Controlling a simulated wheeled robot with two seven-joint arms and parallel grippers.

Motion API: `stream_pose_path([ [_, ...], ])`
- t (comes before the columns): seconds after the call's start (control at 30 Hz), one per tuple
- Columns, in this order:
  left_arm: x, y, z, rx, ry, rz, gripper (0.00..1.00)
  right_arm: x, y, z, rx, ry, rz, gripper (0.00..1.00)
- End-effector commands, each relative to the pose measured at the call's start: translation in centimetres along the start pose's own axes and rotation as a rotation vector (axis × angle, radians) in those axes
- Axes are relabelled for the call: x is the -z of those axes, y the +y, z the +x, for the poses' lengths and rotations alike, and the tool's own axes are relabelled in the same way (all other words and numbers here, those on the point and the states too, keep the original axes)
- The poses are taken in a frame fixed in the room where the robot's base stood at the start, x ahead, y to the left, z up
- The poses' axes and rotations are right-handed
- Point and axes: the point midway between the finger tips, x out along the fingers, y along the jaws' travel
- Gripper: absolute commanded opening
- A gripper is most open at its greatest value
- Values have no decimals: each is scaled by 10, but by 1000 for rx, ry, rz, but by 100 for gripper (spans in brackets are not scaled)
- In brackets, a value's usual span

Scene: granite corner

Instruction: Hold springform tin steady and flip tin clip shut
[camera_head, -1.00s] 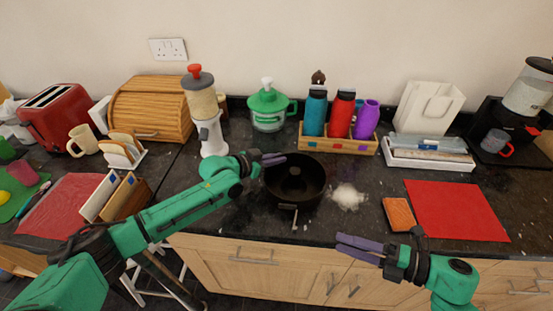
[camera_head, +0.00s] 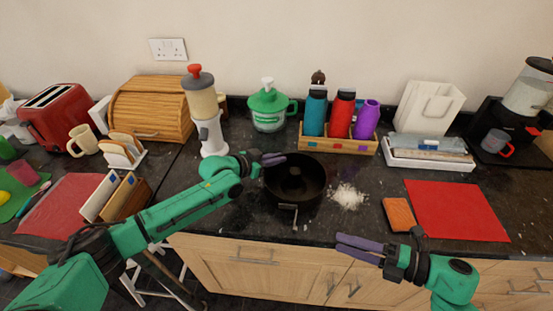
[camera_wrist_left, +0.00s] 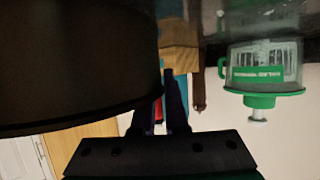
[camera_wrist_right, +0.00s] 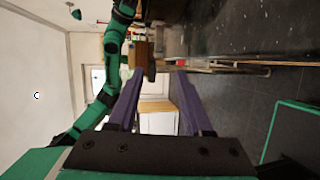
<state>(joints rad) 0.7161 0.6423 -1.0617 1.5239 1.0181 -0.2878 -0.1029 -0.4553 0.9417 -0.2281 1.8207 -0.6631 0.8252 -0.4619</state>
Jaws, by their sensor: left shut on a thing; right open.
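The dark springform tin (camera_head: 312,197) stands upright on the black granite worktop. In the left wrist view its dark wall (camera_wrist_left: 75,70) fills the upper left. The metal tin clip (camera_head: 290,207) is on the tin's front side, with a small pale lever sticking out toward the worktop's front edge. My left gripper (camera_head: 274,159) is shut on the tin's wall at its back left rim; the exact contact is partly hidden. My right gripper (camera_head: 341,245) is open and empty, in front of the worktop edge, right of and nearer than the clip. It also shows open in the right wrist view (camera_wrist_right: 155,88).
A white granular heap (camera_head: 347,196) lies right of the tin. An orange-brown block (camera_head: 399,214) and a red mat (camera_head: 456,210) are further right. Behind stand a bottle rack (camera_head: 338,144) and a green-lidded container (camera_head: 268,110). Worktop in front of the tin is narrow but clear.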

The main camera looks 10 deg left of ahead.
Motion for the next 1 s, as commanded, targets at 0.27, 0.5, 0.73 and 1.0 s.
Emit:
stream_pose_path([
  [0.27,-8,2,1,-3,-16,-5,0,0,0,0,0,2,-13,19],
  [0.5,-9,2,1,-4,-18,-5,0,-13,1,-9,3,90,-520,0],
  [0.73,-9,2,1,-4,-18,-5,0,-31,4,-31,-60,231,-1298,0],
  [1.0,-10,2,1,-4,-19,-6,0,-38,5,-43,-114,284,-1614,0],
])
